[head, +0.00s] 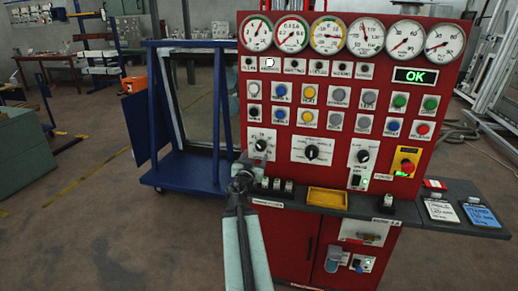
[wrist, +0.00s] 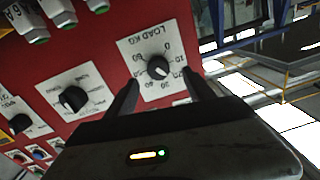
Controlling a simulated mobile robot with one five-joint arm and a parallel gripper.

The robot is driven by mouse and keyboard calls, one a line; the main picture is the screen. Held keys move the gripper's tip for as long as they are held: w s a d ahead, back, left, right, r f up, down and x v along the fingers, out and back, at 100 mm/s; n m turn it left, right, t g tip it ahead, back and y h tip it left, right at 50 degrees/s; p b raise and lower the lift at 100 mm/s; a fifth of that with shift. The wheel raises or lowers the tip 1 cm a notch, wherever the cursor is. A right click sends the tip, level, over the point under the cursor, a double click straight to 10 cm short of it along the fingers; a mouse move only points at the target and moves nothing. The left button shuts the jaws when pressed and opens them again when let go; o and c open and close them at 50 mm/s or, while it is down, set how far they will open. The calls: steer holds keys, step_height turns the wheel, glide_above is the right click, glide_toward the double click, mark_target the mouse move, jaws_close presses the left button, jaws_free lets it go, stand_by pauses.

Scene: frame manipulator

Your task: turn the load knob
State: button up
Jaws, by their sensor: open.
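The load knob (wrist: 157,67) is a round black knob on a white plate marked "LOAD KG", which appears upside down in the wrist view. In the head view the load knob (head: 261,145) is the leftmost of the dials on the red panel (head: 285,165). My gripper (wrist: 161,77) is open, with one dark finger on each side of the lower part of the knob's plate. The knob shows between and just beyond the fingertips. I cannot tell whether they touch the panel. In the head view my gripper (head: 244,167) is just below and left of the knob, seen from behind.
Other black knobs (head: 311,152) (head: 363,156) sit to the right. Gauges (head: 329,35) and buttons (head: 308,91) fill the panel above. A ledge with a yellow tray (head: 327,198) juts out below. A blue trolley (head: 190,168) stands close on the left.

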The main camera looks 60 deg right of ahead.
steer(key=x, duration=0.7)
steer(key=shift+s+f, duration=0.1)
steer(key=shift+s, duration=0.05)
jaws_close()
steer(key=shift+n, duration=0.7)
jaws_free()
steer(key=shift+a, duration=0.1)
glide_toward(259, 148)
steer(key=shift+w+d, duration=0.2)
steer(key=shift+d, duration=0.45)
